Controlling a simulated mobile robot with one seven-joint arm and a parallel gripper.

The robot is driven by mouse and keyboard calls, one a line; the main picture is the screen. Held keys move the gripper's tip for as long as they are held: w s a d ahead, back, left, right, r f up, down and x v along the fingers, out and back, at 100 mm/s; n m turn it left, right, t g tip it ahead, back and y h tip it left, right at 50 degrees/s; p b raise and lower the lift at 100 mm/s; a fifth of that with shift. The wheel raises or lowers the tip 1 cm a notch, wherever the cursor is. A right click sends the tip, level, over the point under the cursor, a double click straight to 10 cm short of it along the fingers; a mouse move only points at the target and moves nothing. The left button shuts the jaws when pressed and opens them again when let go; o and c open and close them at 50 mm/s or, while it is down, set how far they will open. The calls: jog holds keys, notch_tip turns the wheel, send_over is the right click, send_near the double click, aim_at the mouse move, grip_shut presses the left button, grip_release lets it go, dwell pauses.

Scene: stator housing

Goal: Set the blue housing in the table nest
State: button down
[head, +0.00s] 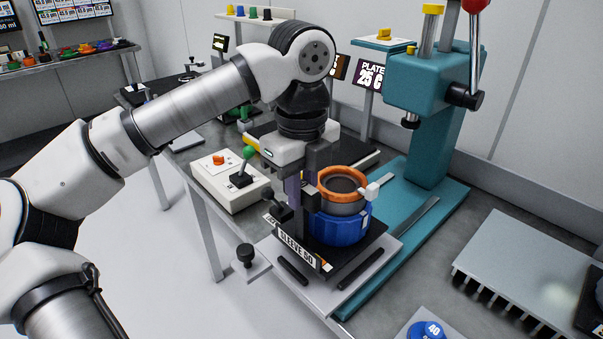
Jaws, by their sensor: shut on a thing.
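The blue housing (345,228) stands upright at the black nest plate (372,247), which is labelled SLEEVE 50. A grey sleeve and an orange ring (345,174) show at the housing's top. My gripper (303,193) points down at the housing's left side and is shut on it. The fingertips are partly hidden, so the exact contact on the wall does not show. I cannot tell whether the housing's base is fully seated or slightly above the plate.
A teal press (425,80) stands behind to the right, on a teal base. A control box (228,180) with a green-knobbed lever is close on the left. A grey finned block (520,265) is at right. A blue part marked 40 (428,330) is at the front edge.

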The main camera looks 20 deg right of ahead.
jog(key=shift+f, duration=1.75)
jog(key=c, duration=1.8)
grip_release()
jog(key=shift+f, duration=0.15)
jog(key=o, duration=0.5)
notch_tip(320, 180, up, 12)
jog(key=shift+r, duration=0.25)
